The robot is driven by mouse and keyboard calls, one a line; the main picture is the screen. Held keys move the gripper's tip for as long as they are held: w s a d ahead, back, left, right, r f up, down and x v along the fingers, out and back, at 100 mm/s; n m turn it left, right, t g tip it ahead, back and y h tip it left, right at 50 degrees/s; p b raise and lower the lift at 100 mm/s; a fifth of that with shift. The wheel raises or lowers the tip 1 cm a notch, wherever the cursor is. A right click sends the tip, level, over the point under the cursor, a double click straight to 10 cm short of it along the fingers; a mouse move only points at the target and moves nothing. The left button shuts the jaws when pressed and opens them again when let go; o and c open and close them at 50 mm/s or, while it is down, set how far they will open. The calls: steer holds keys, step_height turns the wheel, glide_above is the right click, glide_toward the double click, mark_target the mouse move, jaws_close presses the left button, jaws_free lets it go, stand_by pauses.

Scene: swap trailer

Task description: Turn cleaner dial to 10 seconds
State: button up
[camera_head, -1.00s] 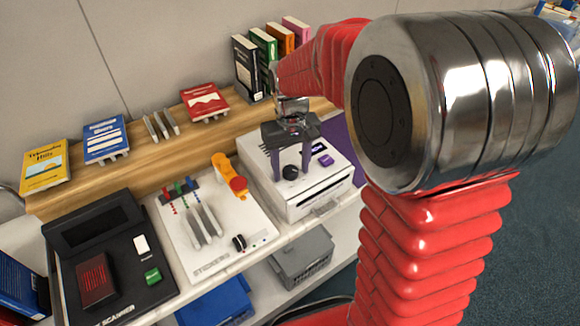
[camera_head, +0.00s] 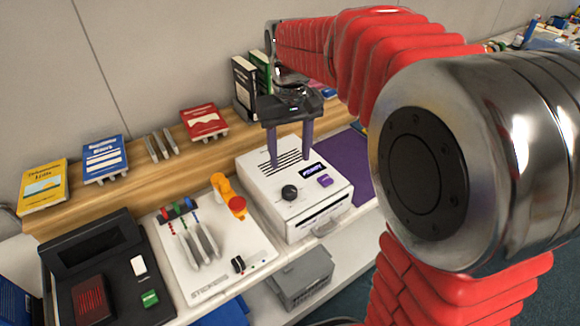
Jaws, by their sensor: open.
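The cleaner (camera_head: 268,205) is a white box on the counter with a slotted top, a small dark display (camera_head: 314,169), a purple button (camera_head: 325,180) and a slot in its front. Its round black dial (camera_head: 290,192) stands on the top near the front; its setting is too small to read. My gripper (camera_head: 290,164) points down with its two purple-grey fingers apart and empty. In the picture the fingers are above and behind the dial, and they do not touch it. The fingertips overlap the slotted area; their exact height over it is hard to tell.
A white sticker panel (camera_head: 210,276) with levers and an orange tool (camera_head: 228,193) is to the left. A black scanner (camera_head: 108,262) is further left. Books (camera_head: 205,122) stand on the wooden shelf behind. A purple mat (camera_head: 345,165) lies right of the cleaner. A grey bin (camera_head: 302,277) sits below.

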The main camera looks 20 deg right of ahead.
step_height(320, 180, up, 2)
steer(key=shift+r, duration=0.1)
stand_by(0.5)
steer(key=s+f+t, duration=0.1)
steer(key=s+t, duration=0.4)
steer(key=s, duration=1.4)
steer(key=shift+a+f+m+t, duration=0.2)
steer(key=shift+f+m+t, duration=0.1)
steer(key=shift+f, duration=0.1)
stand_by(1.1)
